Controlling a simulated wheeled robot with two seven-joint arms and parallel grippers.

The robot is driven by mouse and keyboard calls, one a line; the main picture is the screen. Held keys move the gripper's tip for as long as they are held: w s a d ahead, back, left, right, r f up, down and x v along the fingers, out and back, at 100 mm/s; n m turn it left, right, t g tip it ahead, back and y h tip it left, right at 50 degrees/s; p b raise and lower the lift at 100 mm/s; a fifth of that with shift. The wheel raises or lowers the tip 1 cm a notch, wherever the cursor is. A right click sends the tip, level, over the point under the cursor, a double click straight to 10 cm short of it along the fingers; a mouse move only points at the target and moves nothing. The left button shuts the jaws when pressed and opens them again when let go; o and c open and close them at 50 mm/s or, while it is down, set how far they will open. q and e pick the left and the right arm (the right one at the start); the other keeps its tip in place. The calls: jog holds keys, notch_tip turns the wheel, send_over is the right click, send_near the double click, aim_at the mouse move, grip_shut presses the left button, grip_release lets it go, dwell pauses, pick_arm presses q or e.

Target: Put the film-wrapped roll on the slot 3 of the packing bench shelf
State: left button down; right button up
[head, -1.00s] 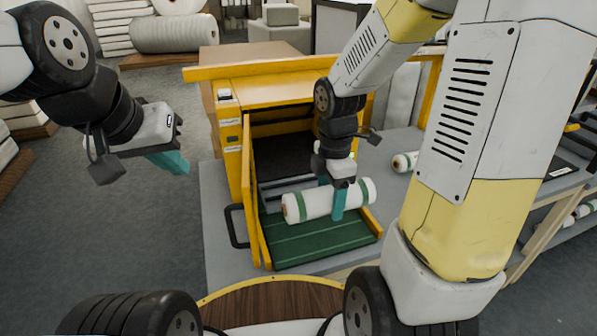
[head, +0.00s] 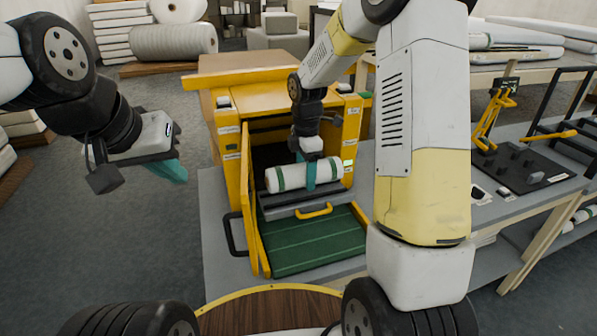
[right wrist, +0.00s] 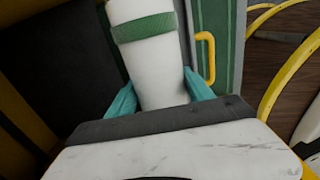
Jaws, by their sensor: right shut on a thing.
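A white roll with green bands (head: 285,178) is in my right gripper (head: 310,176). The roll lies level, crosswise in the front opening of the yellow machine (head: 262,95). In the right wrist view the roll (right wrist: 155,75) sits between the two teal fingers of the right gripper (right wrist: 158,97). Whether it rests on anything below is unclear. My left gripper (head: 168,170) hangs at the left, clear of everything; its finger gap cannot be made out. The bench at the right (head: 540,205) has a lower shelf with rolls (head: 583,218); no slot numbers are readable.
A green ribbed bed (head: 310,245) and a grey drawer front with a yellow handle (head: 314,211) lie before the opening. A yellow door (head: 250,205) stands open at its left. A dark board with tools (head: 525,168) lies on the right bench.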

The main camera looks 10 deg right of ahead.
jog(key=shift+w+f, duration=0.1)
jog(key=shift+f, duration=1.5)
jog(key=shift+f, duration=0.2)
jog(key=o, duration=1.5)
